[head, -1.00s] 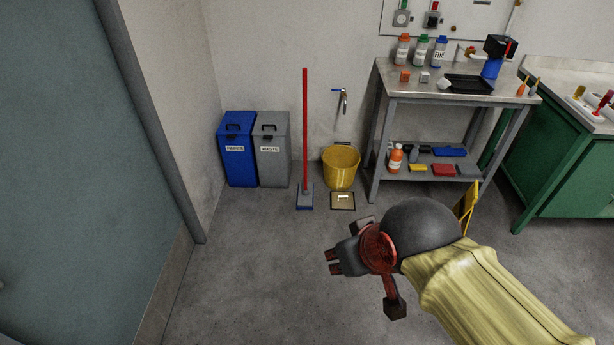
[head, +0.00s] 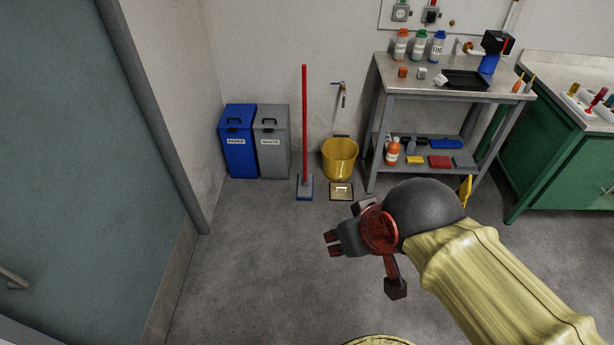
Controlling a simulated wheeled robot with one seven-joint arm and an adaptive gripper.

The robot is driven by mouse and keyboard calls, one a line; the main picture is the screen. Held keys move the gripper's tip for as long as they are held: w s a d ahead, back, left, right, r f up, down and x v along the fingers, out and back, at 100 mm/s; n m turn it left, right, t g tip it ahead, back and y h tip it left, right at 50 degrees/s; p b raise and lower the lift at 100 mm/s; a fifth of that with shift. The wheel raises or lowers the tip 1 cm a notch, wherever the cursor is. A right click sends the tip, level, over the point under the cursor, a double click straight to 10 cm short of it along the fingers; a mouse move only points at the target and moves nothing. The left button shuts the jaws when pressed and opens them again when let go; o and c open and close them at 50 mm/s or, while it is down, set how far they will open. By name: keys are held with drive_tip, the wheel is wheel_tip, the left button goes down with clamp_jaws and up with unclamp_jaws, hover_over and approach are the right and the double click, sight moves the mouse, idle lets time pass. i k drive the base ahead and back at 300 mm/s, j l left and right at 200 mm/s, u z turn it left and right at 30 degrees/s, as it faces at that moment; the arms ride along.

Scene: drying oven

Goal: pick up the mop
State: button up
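The mop (head: 305,130) stands upright near the back wall, with a long red handle and a flat grey-blue head (head: 305,188) on the floor. It is between the grey waste bin and the yellow bucket. My gripper (head: 331,245) is in front of the mop, nearer to me and slightly right of it in the picture, apart from it. Its dark fingers with red parts point left. A small gap seems to show between the fingertips, and nothing is seen between them.
Blue (head: 238,140) and grey (head: 271,140) bins stand left of the mop. A yellow bucket (head: 340,160) is right of it, behind a floor drain (head: 341,191). A metal bench (head: 455,90) with bottles stands further right. A blue-grey door (head: 70,170) is at left. The middle floor is clear.

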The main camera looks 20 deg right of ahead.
sight(304, 189)
drive_tip(key=i+z, duration=0.2)
drive_tip(key=z, duration=0.2)
drive_tip(key=i+j+z, duration=0.15)
drive_tip(key=z, duration=0.25)
drive_tip(key=i+j+z, duration=0.15)
drive_tip(key=i+j, duration=0.25)
drive_tip(key=i+j+z, duration=0.1)
drive_tip(key=i+j, duration=0.3)
drive_tip(key=i+j+z, duration=0.15)
drive_tip(key=i+j, duration=0.25)
drive_tip(key=j, duration=0.15)
drive_tip(key=i+j+z, duration=0.1)
drive_tip(key=i+j, duration=0.2)
drive_tip(key=j, duration=0.25)
drive_tip(key=i+j, duration=0.5)
drive_tip(key=j, duration=0.25)
